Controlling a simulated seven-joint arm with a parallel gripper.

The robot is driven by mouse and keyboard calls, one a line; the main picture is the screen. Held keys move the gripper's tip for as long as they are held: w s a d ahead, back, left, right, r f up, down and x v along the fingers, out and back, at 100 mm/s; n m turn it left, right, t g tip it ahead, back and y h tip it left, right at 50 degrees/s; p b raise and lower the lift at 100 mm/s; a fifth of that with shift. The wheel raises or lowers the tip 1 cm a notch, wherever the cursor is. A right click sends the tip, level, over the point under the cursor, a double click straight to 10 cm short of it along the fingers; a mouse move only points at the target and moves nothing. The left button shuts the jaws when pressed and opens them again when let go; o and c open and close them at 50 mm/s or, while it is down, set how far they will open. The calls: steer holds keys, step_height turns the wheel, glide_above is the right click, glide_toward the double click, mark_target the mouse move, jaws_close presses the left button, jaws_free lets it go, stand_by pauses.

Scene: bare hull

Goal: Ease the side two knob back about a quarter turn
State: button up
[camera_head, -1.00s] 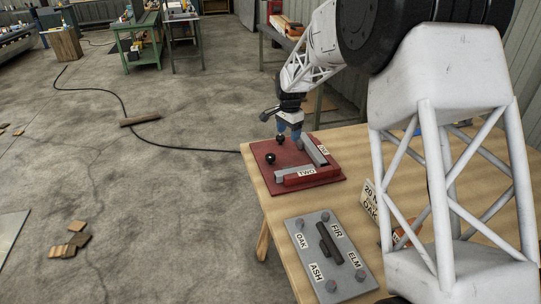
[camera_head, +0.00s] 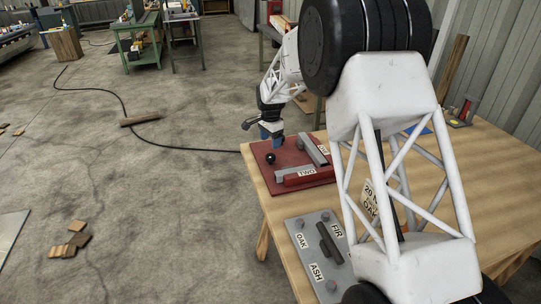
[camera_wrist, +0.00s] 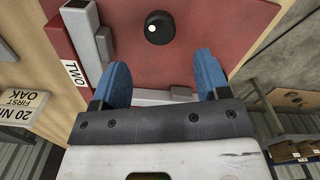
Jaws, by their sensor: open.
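The red panel (camera_head: 262,150) lies on the wooden table, with a bar labelled TWO (camera_head: 307,172) along its near edge. A black round knob (camera_head: 270,158) stands near its left edge. In the wrist view a black knob (camera_wrist: 159,28) with a pale spot shows beyond my fingertips, in line with the gap between them. My gripper (camera_head: 270,138) is over the far left part of the panel. In the wrist view its blue fingers (camera_wrist: 161,72) are spread with nothing between them, apart from the knob. The panel behind my gripper is hidden in the head view.
A second grey bar (camera_head: 314,149) with a partly hidden label runs along the panel's right side. A grey plate (camera_head: 300,238) with pegs labelled OAK, FIR and ASH lies nearer. A sign (camera_wrist: 20,105) reading 20 N, FIRST, OAK stands nearby.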

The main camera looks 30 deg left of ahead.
mark_target(271, 156)
steer(key=shift+f, duration=3.7)
steer(key=c, duration=0.9)
